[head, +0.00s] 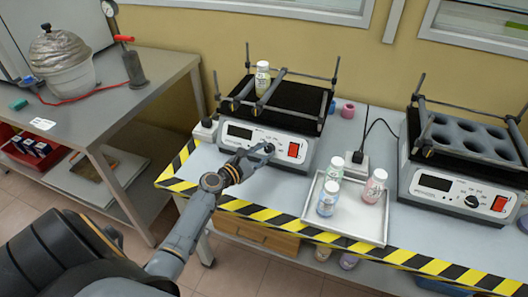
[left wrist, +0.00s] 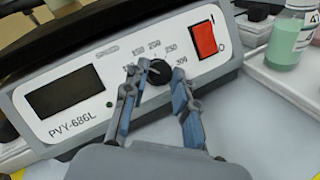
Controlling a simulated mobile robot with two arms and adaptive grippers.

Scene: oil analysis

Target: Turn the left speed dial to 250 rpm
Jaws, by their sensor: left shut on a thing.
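The left shaker (head: 238,132) has a white front panel with a dark, blank display (left wrist: 66,95), a red switch (left wrist: 206,39) and a black speed dial (left wrist: 157,72). My left gripper (head: 254,157) reaches in from the left to this panel. In the left wrist view its two fingers (left wrist: 155,76) are shut on the dial, one on each side. I cannot make out where the dial's mark points. My right gripper is in neither view.
A metal tray (head: 349,224) with several small bottles stands right of the left shaker. A second shaker (head: 475,190) is farther right. A bottle (head: 262,77) stands on the left shaker's platform. A side bench (head: 110,100) is at the left. Striped tape marks the table edge.

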